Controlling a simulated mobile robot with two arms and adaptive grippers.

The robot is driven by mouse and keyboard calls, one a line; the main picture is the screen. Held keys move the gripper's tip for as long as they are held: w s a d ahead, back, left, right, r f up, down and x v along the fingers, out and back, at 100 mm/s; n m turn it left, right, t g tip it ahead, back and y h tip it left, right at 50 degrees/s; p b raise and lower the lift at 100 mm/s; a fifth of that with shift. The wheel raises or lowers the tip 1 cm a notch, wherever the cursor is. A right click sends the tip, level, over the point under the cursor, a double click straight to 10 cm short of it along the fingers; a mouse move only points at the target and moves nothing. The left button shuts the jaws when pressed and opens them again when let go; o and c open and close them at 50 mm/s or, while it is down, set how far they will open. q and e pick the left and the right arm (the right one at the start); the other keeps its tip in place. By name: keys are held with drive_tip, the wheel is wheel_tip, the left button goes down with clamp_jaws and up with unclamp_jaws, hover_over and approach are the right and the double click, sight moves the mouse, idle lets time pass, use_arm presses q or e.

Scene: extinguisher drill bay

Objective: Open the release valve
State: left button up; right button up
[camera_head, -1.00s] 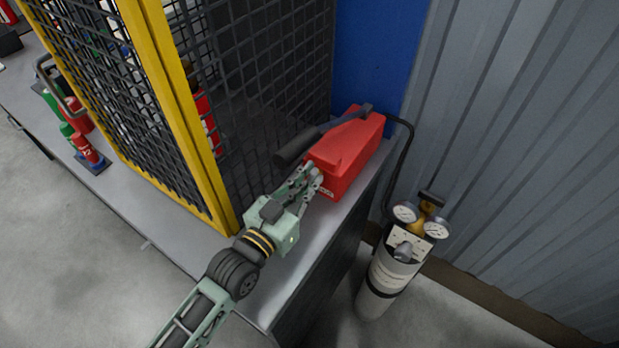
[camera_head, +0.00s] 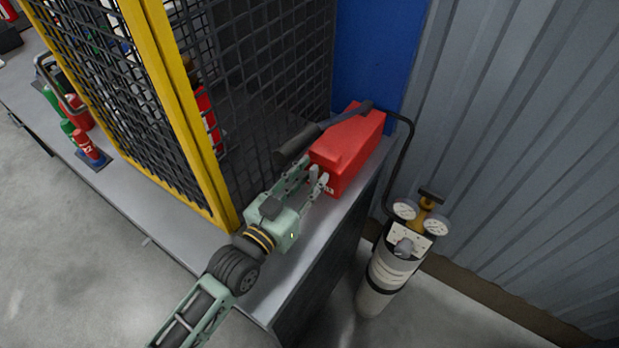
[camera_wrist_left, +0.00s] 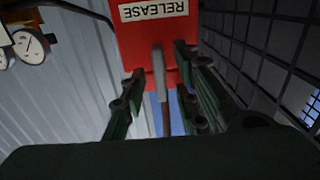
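The red pump box (camera_head: 352,150) stands on the end of the grey bench, with a long black handle (camera_head: 305,142) over its top. In the left wrist view its red face (camera_wrist_left: 130,42) bears a white RELEASE label (camera_wrist_left: 153,10), seen upside down. A slim grey lever, the release valve (camera_wrist_left: 159,72), sticks out by the label. My left gripper (camera_head: 314,172) is open at the box's near face. In the left wrist view its fingers (camera_wrist_left: 160,68) stand on either side of the lever, with gaps showing. My right gripper is not in view.
A yellow-framed mesh cage (camera_head: 190,120) rises left of my left arm. A pale cylinder with gauges (camera_head: 385,268) stands on the floor to the right, joined by a black hose (camera_head: 408,150). Small extinguishers (camera_head: 85,145) sit at the bench's left. The bench's front strip is clear.

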use_arm(q)
drive_tip(key=v, duration=1.2)
idle(0.5)
